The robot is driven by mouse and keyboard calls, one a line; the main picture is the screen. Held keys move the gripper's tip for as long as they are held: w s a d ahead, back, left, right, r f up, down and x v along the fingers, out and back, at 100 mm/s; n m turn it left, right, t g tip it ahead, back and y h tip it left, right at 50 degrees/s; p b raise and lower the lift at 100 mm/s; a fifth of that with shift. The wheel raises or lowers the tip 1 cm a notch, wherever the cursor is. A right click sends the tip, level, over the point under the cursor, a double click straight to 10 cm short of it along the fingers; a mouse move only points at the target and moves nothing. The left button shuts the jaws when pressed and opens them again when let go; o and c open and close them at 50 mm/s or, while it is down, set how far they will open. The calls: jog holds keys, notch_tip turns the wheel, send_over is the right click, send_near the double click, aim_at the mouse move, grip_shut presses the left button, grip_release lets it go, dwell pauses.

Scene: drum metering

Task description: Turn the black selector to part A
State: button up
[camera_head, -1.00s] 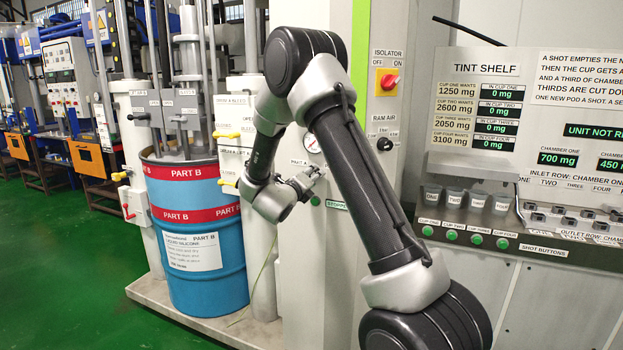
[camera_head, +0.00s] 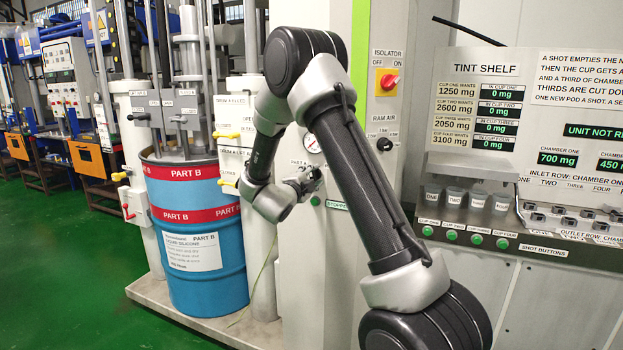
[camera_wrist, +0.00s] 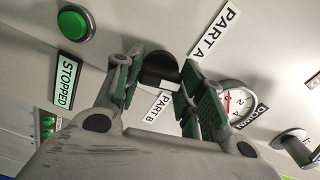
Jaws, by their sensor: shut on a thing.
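The black selector (camera_wrist: 160,68) is a dark knob on the pale cabinet panel. It shows between the fingers of my gripper (camera_wrist: 162,88) in the wrist view, and the fingers are shut on it. The PART A label (camera_wrist: 215,33) is above right of the knob and the PART B label (camera_wrist: 158,106) is below it. Part of the knob is hidden by the fingers, and I cannot tell exactly where it points. In the head view my gripper (camera_head: 313,176) is against the panel, and the selector is hidden there.
A green button (camera_wrist: 74,24) with a STOPPED label (camera_wrist: 66,80) is left of the selector in the wrist view. A round gauge (camera_wrist: 238,100) is close to the right finger. The blue PART B drum (camera_head: 200,250) stands left of my arm, the tint shelf (camera_head: 500,150) right.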

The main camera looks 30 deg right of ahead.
jog(key=n, duration=0.6)
jog(key=shift+f, duration=0.1)
dwell(0.6)
jog(key=o, duration=1)
jog(key=shift+a, duration=0.1)
jog(key=v, duration=1.2)
